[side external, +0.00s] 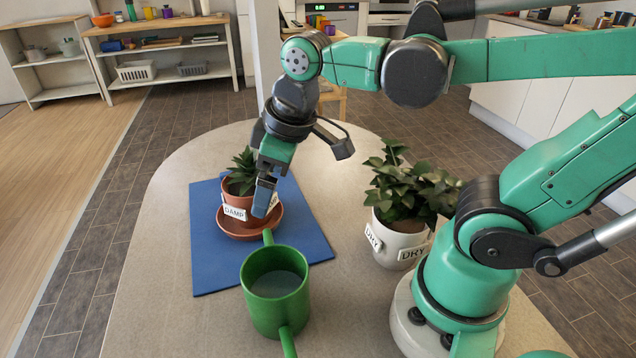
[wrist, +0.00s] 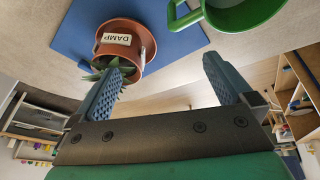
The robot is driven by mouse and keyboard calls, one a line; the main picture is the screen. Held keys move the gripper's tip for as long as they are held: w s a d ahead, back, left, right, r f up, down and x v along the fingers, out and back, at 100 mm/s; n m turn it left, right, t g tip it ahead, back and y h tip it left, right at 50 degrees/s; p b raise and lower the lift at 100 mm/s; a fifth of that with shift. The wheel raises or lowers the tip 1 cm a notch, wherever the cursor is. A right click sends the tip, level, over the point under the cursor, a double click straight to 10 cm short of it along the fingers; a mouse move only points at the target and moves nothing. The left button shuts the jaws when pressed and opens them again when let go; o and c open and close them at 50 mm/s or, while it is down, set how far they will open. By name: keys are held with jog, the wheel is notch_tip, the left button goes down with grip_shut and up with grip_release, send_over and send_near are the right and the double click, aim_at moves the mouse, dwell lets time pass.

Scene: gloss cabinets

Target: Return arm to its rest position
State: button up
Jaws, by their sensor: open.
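My gripper (side external: 267,190) is open and empty, pointing down at the end of my green arm. In the side external view its fingers overlap the right side of a terracotta pot labelled DAMP (side external: 238,207); I cannot tell the gap there. In the wrist view the open fingers (wrist: 163,80) have nothing between them, and the pot (wrist: 128,48) lies beyond the left finger. The pot stands upright with a plant on a terracotta saucer (side external: 232,232), on a blue mat (side external: 208,268). A green vessel (side external: 275,310) stands upright in front, holding greyish contents.
A white pot labelled DRY (side external: 400,247) with a leafy plant stands on the table (side external: 165,290) between the mat and my base. Wooden shelves (side external: 160,50) with baskets stand behind on the left. White cabinets (side external: 530,110) line the right. The table's left part is clear.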

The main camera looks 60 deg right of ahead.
jog(key=m+t, duration=0.1)
jog(key=d+m+t, duration=0.1)
jog(key=d+f+m+t, duration=0.1)
jog(key=m, duration=0.1)
jog(key=shift+w+d+f, duration=0.1)
jog(key=shift+w+d, duration=0.05)
jog(key=shift+w, duration=0.1)
dwell(0.8)
